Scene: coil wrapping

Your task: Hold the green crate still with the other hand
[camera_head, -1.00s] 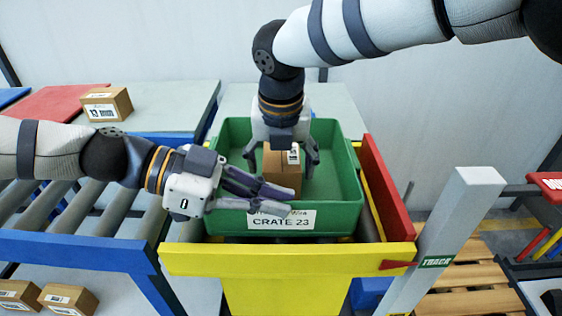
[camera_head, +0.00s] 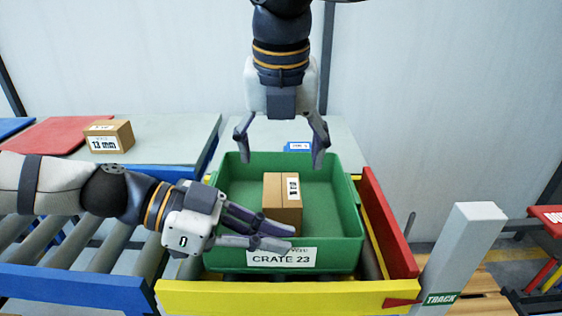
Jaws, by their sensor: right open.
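The green crate (camera_head: 335,200), labelled CRATE 23, stands upright in the yellow and red frame. My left gripper (camera_head: 291,239) lies low at the crate's front-left, its fingers along the front wall. One finger is on the inner side and one on the outer side, and it looks closed on the rim. A brown box (camera_head: 272,215) with a white label sits inside the crate, just behind these fingers. My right gripper (camera_head: 281,150) points down above the crate's back part, open and empty, apart from the box.
The yellow board (camera_head: 280,298) and red board (camera_head: 390,222) border the crate. A grey post (camera_head: 462,250) marked TRACK stands to the right. Rollers (camera_head: 75,235) lie left. Another brown box (camera_head: 110,136) rests on the table behind. The crate's right part is empty.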

